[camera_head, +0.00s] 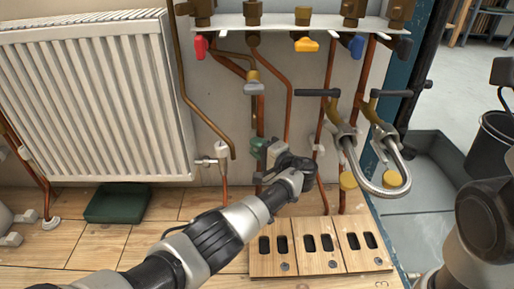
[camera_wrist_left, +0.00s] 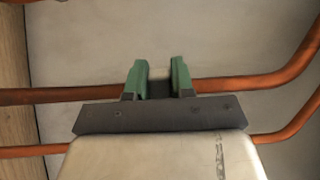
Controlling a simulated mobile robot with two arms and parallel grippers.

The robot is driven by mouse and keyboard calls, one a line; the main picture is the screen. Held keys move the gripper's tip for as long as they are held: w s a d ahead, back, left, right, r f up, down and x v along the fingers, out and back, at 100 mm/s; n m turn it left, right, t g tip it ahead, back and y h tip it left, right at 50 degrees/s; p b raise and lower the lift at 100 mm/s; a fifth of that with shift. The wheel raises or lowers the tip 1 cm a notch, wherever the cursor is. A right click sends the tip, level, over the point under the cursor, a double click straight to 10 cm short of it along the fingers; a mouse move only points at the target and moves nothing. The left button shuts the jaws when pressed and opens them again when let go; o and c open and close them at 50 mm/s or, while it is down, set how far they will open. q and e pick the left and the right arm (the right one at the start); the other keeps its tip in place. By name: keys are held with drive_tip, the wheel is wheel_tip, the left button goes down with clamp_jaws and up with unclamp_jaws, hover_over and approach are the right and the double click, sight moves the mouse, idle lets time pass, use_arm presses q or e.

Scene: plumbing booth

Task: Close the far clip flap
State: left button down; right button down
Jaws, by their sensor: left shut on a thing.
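My left gripper (camera_head: 264,149) reaches to the pipes on the back wall, around the middle of the head view. In the left wrist view its green fingertips (camera_wrist_left: 157,78) are shut on a small pale part (camera_wrist_left: 159,72), which looks like part of a pipe clip. A copper pipe (camera_wrist_left: 225,86) runs across behind the fingers. The gripper and wrist hide most of this clip in the head view, so I cannot tell how far its flap is open. Another white clip (camera_head: 318,150) sits on a pipe to the right. My right gripper is out of view.
A white radiator (camera_head: 95,105) hangs at left. Valves with red (camera_head: 201,47), yellow (camera_head: 306,44) and blue handles line the top. Braided hoses (camera_head: 384,180) hang at right. Slotted wooden blocks (camera_head: 318,264) and a green tray (camera_head: 118,203) are on the wooden surface below.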

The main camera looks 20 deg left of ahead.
use_arm(q)
drive_tip(key=shift+f, duration=0.1)
drive_tip(key=c, duration=1)
unclamp_jaws()
drive_tip(key=shift+o, duration=0.2)
drive_tip(key=p+v, duration=0.1)
drive_tip(key=v, duration=0.9)
drive_tip(key=shift+s+d, duration=0.2)
drive_tip(key=shift+d, duration=0.15)
